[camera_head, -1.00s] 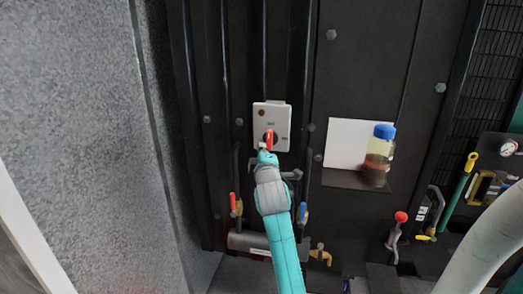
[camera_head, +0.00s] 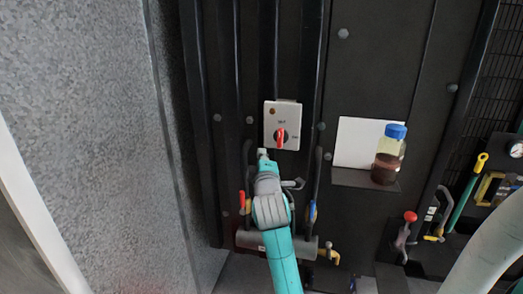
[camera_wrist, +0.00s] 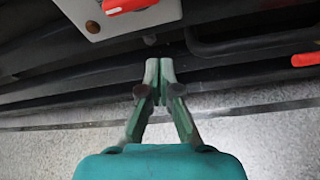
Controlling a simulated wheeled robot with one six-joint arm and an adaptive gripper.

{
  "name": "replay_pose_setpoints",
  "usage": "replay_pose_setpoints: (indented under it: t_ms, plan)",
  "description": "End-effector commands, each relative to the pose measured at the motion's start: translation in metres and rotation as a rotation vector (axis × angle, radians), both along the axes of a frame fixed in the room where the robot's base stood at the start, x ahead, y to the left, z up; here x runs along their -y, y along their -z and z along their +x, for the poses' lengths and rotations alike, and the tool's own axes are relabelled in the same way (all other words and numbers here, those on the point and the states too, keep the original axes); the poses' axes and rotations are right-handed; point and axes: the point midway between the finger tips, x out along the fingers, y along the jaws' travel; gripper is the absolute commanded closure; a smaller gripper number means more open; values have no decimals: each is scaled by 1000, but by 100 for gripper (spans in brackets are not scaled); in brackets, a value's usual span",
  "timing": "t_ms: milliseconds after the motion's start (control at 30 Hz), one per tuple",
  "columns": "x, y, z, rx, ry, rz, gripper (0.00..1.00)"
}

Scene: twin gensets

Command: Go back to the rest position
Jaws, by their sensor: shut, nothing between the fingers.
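My gripper (camera_head: 262,153) is shut and empty, just below a white switch box with a red knob in the head view. It also shows in the wrist view (camera_wrist: 158,64), with its green fingers together. The switch box (camera_head: 296,110) is fixed to the dark panel, and its red knob (camera_head: 281,138) points up and down. In the wrist view part of the box (camera_wrist: 150,18) and the red knob (camera_wrist: 128,4) show at the top edge, apart from the fingers.
Red-handled (camera_head: 242,199) and blue-handled (camera_head: 312,212) valves flank my arm. A blue-capped bottle (camera_head: 389,155) stands on a small shelf at the right. A red-knobbed lever (camera_head: 410,216) and a gauge (camera_head: 516,149) are farther right. A grey wall (camera_head: 90,130) bounds the left.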

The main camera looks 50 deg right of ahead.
Motion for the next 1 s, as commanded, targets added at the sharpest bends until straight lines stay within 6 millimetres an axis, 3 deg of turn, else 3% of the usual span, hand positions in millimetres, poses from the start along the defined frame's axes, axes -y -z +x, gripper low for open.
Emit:
replay_pose_setpoints:
  t_ms: [233,667,767,1000]
  plan:
    - [-24,0,-21,0,-1,1,100]
    - [-31,4,-25,1,-7,6,100]
    - [-43,21,-24,8,-35,25,100]
    - [-102,96,-29,51,-171,142,100]
